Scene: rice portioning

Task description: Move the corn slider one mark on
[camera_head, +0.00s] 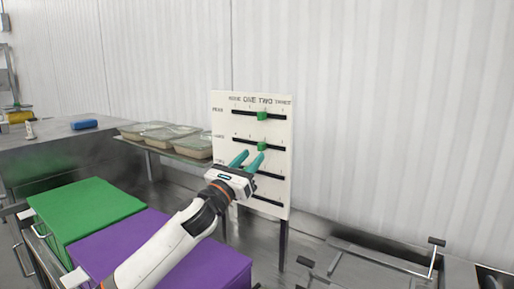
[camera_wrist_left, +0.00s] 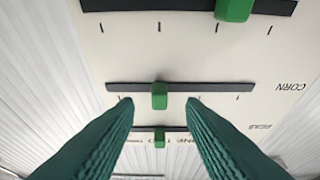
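The white slider board (camera_head: 222,130) stands upright in front of the wall, with dark slots and green knobs. The corn knob (camera_head: 262,146) is in the second slot from the top, near the TWO mark; it shows at the middle of the wrist view (camera_wrist_left: 160,96), upside down, beside the CORN label. The peas knob (camera_head: 262,116) is above it, also near TWO. My left gripper (camera_head: 254,155) is open, its teal fingers pointing at the board just below the corn knob. In the wrist view the knob appears between the fingertips; I cannot tell the gap in depth. My right gripper is not in view.
Another green knob (camera_wrist_left: 234,8) is in the slot below corn, hidden behind the gripper in the head view. Lidded food trays (camera_head: 168,135) stand on a shelf left of the board. Green (camera_head: 85,207) and purple (camera_head: 225,265) boxes are below. Right of the board is bare wall.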

